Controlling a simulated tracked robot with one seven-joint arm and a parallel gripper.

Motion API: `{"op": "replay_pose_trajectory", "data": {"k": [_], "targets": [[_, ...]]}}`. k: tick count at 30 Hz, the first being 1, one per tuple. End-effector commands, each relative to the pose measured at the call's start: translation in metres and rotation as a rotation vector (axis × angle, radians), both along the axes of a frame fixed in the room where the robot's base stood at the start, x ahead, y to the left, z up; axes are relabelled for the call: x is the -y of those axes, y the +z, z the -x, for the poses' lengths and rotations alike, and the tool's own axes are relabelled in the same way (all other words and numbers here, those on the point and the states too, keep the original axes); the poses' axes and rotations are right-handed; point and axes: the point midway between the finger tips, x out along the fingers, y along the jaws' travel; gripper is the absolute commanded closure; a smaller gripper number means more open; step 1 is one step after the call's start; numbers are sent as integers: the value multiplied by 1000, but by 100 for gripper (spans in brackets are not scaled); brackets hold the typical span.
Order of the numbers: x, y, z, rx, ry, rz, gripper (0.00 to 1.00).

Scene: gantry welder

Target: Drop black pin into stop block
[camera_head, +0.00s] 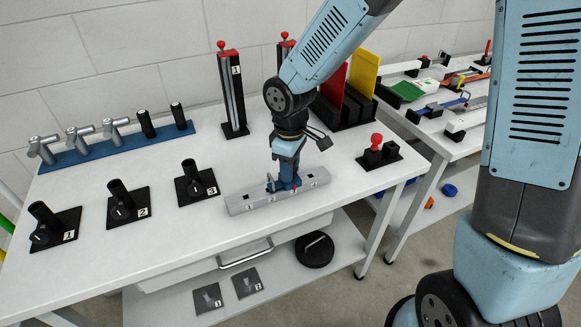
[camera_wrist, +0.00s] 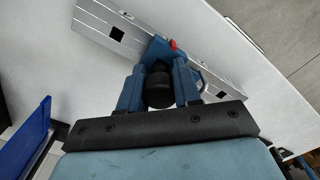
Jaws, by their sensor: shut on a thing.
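My gripper (camera_head: 285,184) is shut on a black pin (camera_wrist: 158,88), whose dark round end shows between the two blue fingers in the wrist view. The gripper points down over the middle of the grey stop block (camera_head: 243,203).
A blue rack (camera_head: 80,158) with grey-handled pieces and black cylinders stands at the back left. Black numbered holders (camera_head: 122,206) sit left of the block. A red-topped tower (camera_head: 232,95) stands behind, and a red-knobbed black fixture (camera_head: 378,155) is right. Front table space is clear.

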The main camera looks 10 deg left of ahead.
Motion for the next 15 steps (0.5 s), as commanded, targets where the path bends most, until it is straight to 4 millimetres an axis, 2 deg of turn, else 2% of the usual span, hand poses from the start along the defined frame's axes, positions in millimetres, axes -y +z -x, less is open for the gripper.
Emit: {"op": "replay_pose_trajectory", "data": {"k": [12, 13, 15], "targets": [[0, 4, 0, 0, 0, 0, 98], [0, 4, 0, 0, 0, 0, 64], [0, 4, 0, 0, 0, 0, 58]]}}
